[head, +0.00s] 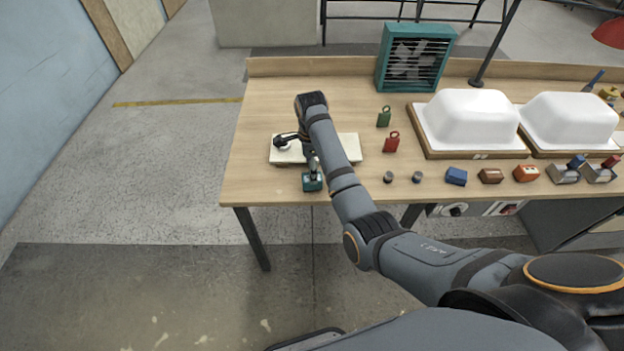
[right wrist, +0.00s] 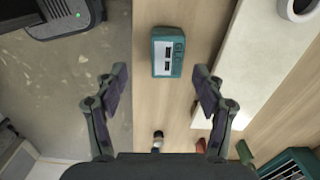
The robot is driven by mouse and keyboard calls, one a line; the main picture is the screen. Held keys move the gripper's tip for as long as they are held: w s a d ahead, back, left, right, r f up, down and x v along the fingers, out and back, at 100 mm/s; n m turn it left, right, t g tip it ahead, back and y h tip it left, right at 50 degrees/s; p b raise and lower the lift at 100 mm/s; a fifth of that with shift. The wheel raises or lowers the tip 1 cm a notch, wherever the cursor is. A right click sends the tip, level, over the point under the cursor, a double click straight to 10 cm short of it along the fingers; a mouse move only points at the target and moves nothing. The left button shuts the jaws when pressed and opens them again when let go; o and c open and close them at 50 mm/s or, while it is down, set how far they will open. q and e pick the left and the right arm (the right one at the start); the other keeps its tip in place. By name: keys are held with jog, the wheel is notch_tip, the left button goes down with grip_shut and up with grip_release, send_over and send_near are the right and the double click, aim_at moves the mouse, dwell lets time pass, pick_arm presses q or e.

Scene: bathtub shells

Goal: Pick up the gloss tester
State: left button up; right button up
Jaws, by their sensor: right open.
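The gloss tester, a small teal box with a dark-windowed face, sits on the table near its front edge, left of centre in the head view (head: 312,182). In the right wrist view the gloss tester (right wrist: 168,52) lies just beyond my fingertips, roughly midway across the gap between them. My right gripper (head: 300,152) is open and empty, pointing down above the table beside the tester. Its two spread fingers also show in the right wrist view (right wrist: 160,85). In the head view part of the tester's top is covered by a finger. My left gripper is not in view.
A pale slab (head: 348,146) lies behind the tester, partly under my arm. A red tag (head: 391,142) and green tag (head: 384,117) stand to its right. Further right are small grey cylinders (head: 388,177), a blue block (head: 456,176) and white tub shells (head: 472,118). A teal fan (head: 412,60) stands behind.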

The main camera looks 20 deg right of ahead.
jog(key=shift+w+f, duration=0.25)
jog(key=shift+f, duration=0.35)
jog(key=shift+w+f, duration=0.25)
jog(key=shift+f, duration=0.35)
jog(key=shift+d+f+p, duration=0.2)
jog(key=shift+f+p, duration=0.2)
jog(key=shift+f, duration=0.6)
notch_tip(320, 180, down, 3)
jog(key=shift+f, duration=0.1)
jog(key=c, duration=0.9)
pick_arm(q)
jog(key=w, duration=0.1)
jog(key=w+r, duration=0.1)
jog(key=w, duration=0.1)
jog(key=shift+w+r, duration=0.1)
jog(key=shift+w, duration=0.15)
pick_arm(e)
jog(key=c, duration=0.5)
